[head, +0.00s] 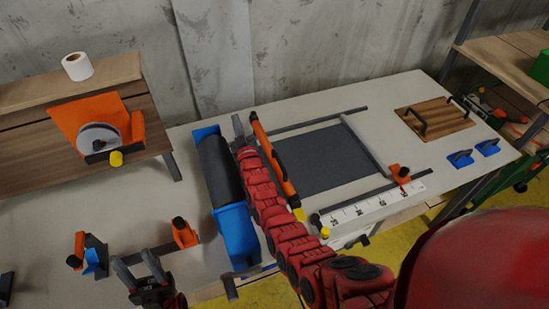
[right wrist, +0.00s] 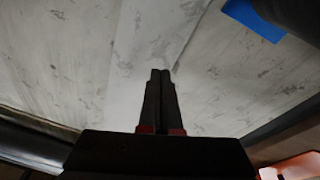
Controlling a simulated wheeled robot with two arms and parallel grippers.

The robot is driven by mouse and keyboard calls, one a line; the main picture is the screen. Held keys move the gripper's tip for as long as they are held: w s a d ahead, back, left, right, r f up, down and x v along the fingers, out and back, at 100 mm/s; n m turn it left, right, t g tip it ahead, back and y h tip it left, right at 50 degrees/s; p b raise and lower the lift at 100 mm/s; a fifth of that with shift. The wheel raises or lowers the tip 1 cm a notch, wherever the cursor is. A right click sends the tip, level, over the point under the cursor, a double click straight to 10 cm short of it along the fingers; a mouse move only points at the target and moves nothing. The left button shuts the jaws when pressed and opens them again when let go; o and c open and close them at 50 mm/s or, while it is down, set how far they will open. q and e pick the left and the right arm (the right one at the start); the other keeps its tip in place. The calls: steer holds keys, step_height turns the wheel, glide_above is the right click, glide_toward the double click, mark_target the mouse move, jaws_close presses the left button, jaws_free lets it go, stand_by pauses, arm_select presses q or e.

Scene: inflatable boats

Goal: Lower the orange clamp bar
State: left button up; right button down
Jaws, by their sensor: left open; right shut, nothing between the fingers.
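The orange clamp bar (head: 261,135) runs along the left side of the dark square mat (head: 315,160), with a dark strip along it. How far it stands above the table is hard to tell. My right arm crosses just left of the bar and hides part of its surroundings. My right gripper (head: 238,122) is shut and empty near the bar's far end; its closed fingers also show in the right wrist view (right wrist: 162,72), against the grey wall. My left gripper (head: 138,261) is open and empty at the front left, well away from the bar.
A dark roll in a blue holder (head: 235,235) lies left of my right arm. A white ruler (head: 372,205), a wooden board with handles (head: 435,118) and blue handled pads (head: 461,158) are to the right. Orange-and-black clamps (head: 184,233) stand near my left gripper.

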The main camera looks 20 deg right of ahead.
steer(key=w+a+n+g+y, duration=0.1)
steer(key=w+a+n+g, duration=0.1)
steer(key=a, duration=0.1)
steer(key=w+a+f+n+g+y+p, duration=0.1)
steer(key=w+a+n+g, duration=0.1)
steer(key=w+a+n+g+y, duration=0.1)
steer(key=w+a+n+g, duration=0.1)
steer(key=a+g, duration=0.1)
steer(key=shift+w+a+f+y+p, duration=0.3)
steer(key=shift+w+a+p, duration=0.05)
steer(key=s+n+g, duration=0.2)
steer(key=g, duration=0.1)
steer(key=s+a+n+g+p, duration=0.1)
steer(key=n, duration=0.1)
steer(key=shift+s+f+g, duration=0.2)
steer(key=shift+f+g, duration=0.1)
steer(key=s+d+r+n+g+h+p, duration=0.1)
steer(key=s+d+r+n+g+h, duration=0.1)
steer(key=s+d, duration=0.5)
steer(key=s+d+r+n+g+h+p, duration=0.1)
steer(key=s+d+r+n+g+h, duration=0.2)
steer(key=s+d+g, duration=0.3)
steer(key=s+d+r+h, duration=0.1)
steer(key=s, duration=0.3)
steer(key=shift+d+g+h, duration=0.3)
steer(key=shift+d, duration=0.05)
